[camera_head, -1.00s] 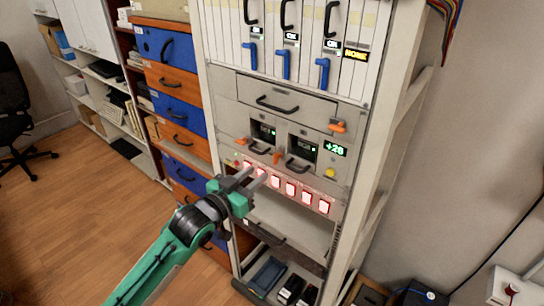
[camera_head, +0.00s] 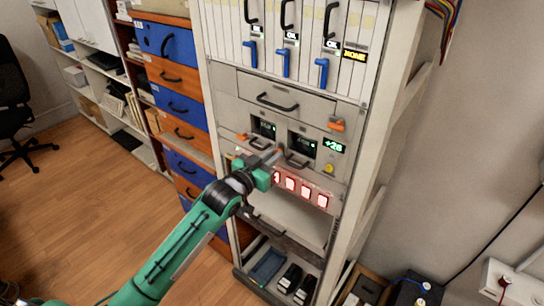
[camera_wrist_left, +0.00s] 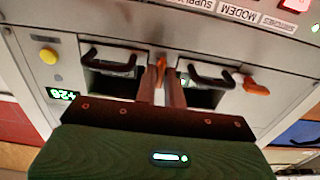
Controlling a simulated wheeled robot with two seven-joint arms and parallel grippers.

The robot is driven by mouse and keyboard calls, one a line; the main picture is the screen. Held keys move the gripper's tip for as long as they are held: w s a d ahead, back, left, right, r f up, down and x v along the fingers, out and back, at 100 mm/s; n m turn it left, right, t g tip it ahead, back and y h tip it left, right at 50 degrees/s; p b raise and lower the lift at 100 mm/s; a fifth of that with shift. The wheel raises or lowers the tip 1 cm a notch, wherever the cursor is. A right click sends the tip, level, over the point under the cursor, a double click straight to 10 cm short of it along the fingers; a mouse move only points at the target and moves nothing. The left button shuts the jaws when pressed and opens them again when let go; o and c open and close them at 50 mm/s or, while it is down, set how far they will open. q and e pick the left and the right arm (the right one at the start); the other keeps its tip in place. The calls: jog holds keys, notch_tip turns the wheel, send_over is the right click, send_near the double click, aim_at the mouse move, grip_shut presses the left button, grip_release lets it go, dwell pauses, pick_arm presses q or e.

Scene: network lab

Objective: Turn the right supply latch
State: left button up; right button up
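The right supply latch (camera_head: 279,150) is a small orange tab between the two supply units. In the left wrist view, which is upside down, the same right supply latch (camera_wrist_left: 161,66) shows between my fingertips, at their far end. My left gripper (camera_head: 273,157) is in front of the units, and its two fingers (camera_wrist_left: 161,84) stand apart with a narrow gap, one on each side of the latch. I see no clear contact. The left supply latch (camera_head: 242,137) is also orange, and shows at the right in the wrist view (camera_wrist_left: 255,86). My right gripper is not in view.
The right supply handle (camera_head: 297,162) and left supply handle (camera_head: 260,143) stick out close to the gripper. A row of red-lit buttons (camera_head: 306,192) lies below. A yellow button (camera_head: 329,169) and a green "+26" display (camera_head: 334,145) are at the right.

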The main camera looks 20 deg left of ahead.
pick_arm(q)
grip_shut()
jog(key=m+p, duration=0.2)
jog(key=m, duration=1.5)
jog(key=shift+d+f+m, duration=0.1)
jog(key=shift+d+m, duration=0.05)
jog(key=shift+m, duration=0.25)
dwell(0.4)
jog(key=o, duration=0.6)
grip_release()
jog(key=shift+f, duration=0.1)
